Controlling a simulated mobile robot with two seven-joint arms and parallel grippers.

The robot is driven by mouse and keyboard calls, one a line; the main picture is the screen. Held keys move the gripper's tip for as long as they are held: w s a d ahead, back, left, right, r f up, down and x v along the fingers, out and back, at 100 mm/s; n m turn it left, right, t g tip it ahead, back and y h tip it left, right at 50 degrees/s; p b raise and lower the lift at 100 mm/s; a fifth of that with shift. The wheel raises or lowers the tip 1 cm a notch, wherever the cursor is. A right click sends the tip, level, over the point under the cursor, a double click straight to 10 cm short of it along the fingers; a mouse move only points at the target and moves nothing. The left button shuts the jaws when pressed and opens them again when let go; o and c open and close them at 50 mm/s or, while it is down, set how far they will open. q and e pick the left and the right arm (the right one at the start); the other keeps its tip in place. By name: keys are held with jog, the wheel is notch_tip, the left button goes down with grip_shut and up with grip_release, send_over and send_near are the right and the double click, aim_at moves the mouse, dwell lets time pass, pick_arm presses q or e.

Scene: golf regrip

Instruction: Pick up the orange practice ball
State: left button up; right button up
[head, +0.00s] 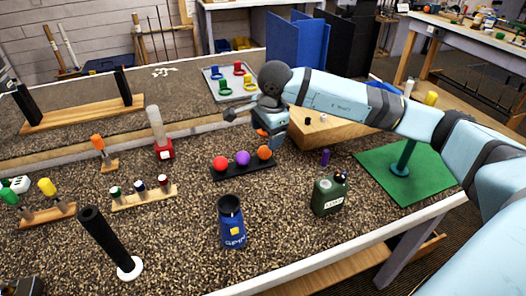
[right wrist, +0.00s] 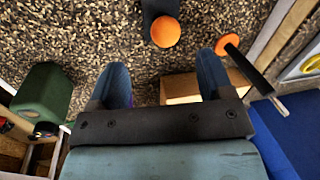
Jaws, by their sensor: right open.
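The orange practice ball (head: 264,152) sits at the right end of a black rack (head: 230,171), beside a purple ball (head: 242,158) and a red ball (head: 220,163). In the right wrist view the orange ball (right wrist: 165,32) is at the top, ahead of the fingertips and roughly centred between them. My right gripper (head: 274,144) is just behind and beside the ball in the head view. Its two fingers are apart and empty in the right wrist view (right wrist: 163,64). My left gripper is not in view.
An orange disc with a dark rod (right wrist: 228,44) lies close to one finger. A wooden block (head: 325,130) stands behind the gripper.

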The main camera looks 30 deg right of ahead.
aim_at(265, 148)
jog(key=f, duration=0.1)
jog(key=w+f, duration=0.1)
jog(key=f, duration=0.1)
jog(key=shift+f, duration=0.3)
jog(key=shift+w+d+f, duration=0.15)
jog(key=shift+w+f, duration=0.1)
jog(key=shift+f, duration=0.6)
jog(key=shift+w+d+f, duration=0.1)
jog(key=shift+w+f, duration=0.1)
jog(key=shift+f, duration=0.7)
jog(key=shift+w+d+f, duration=0.15)
jog(key=shift+w+f, duration=0.1)
jog(key=shift+f, duration=0.6)
jog(key=c, duration=1)
